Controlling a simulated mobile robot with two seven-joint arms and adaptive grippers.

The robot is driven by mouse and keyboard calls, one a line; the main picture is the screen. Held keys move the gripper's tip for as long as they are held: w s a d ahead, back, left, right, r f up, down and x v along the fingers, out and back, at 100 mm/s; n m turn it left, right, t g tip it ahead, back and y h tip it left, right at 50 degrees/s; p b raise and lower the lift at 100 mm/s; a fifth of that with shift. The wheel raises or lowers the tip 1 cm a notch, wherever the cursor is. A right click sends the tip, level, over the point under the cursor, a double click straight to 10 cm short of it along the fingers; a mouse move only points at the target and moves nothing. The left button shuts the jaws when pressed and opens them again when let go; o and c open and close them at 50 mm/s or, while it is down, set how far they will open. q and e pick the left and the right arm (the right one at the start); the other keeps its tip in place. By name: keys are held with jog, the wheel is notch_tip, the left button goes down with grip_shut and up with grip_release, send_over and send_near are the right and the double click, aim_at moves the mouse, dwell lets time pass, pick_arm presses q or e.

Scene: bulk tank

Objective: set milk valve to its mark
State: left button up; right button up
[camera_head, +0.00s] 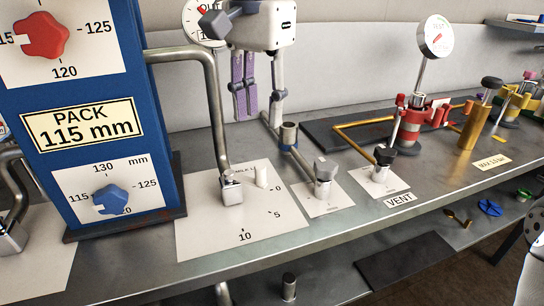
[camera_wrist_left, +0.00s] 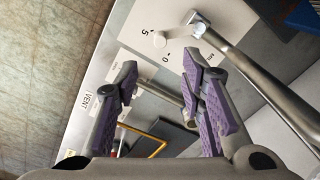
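The milk valve (camera_head: 231,188) is a small metal body at the foot of a bent steel pipe, on a white dial plate (camera_head: 200,235) marked 0, 5 and 10. I cannot make out a separate set mark. My left gripper (camera_head: 245,112), with purple pads, hangs open and empty above and behind the plate. In the left wrist view its fingers (camera_wrist_left: 160,68) are apart, with nothing between them. My right gripper is not in view.
A blue panel (camera_head: 160,110) with red and blue knobs stands close left. Two more small valves (camera_head: 324,178) (camera_head: 382,165) sit to the right, by the VENT label (camera_head: 400,200). A red fitting with a gauge (camera_head: 436,37) stands farther back. The bench front edge is clear.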

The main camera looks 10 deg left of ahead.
aim_at(261, 167)
pick_arm(q)
notch_tip(261, 167, down, 12)
jog(key=shift+a+r, duration=0.1)
jog(key=shift+r, duration=0.05)
grip_shut()
